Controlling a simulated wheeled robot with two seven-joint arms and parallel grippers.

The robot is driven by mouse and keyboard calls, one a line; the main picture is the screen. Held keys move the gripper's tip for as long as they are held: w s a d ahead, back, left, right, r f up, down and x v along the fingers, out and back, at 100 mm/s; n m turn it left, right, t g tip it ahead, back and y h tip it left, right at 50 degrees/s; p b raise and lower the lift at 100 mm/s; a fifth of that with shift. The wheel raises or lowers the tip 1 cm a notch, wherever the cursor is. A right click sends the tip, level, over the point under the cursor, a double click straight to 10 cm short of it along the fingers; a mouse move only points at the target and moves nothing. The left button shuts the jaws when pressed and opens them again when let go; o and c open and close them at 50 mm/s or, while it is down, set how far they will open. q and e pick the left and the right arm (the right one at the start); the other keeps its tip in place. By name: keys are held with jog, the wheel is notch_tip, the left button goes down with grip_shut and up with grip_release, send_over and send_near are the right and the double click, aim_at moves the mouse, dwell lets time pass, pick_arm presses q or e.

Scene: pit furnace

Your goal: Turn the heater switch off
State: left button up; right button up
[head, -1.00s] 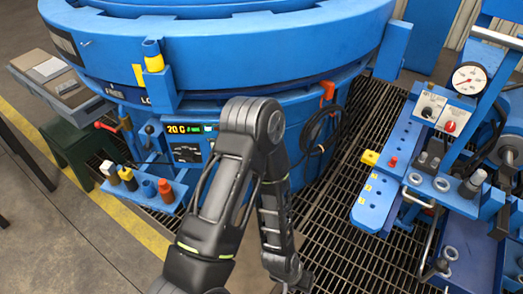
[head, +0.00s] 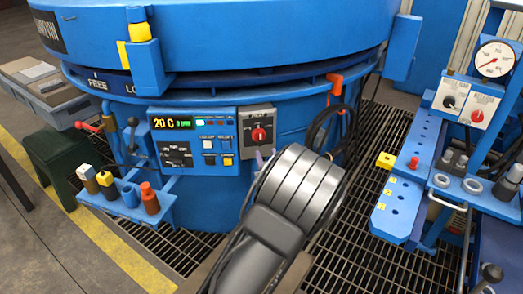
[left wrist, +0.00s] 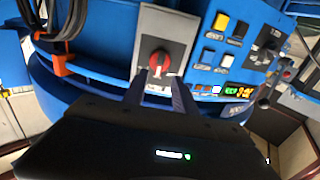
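The heater switch (head: 258,134) is a red rotary knob on a grey plate, at the right end of the furnace's control panel. It also shows in the left wrist view (left wrist: 159,62), its light mark running roughly up and down the picture there. My left gripper (left wrist: 159,80) is open, with two dark fingers apart and pointing at the knob. The fingertips are near the knob's lower edge in that view; I cannot tell whether they touch it. In the head view my left arm hides most of this gripper. My right gripper is not in view.
A black cable (head: 335,128) hangs right of the switch. A rack with coloured-top handles (head: 125,195) juts out at left. A gauge stand (head: 494,60) with two more knobs stands at right.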

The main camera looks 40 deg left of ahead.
aim_at(261, 140)
pick_arm(q)
jog(key=b+x, duration=0.1)
jog(key=x, duration=0.6)
jog(key=shift+w+a+b, duration=0.25)
jog(key=shift+a+b, duration=0.05)
jog(key=shift+c, duration=0.4)
grip_shut()
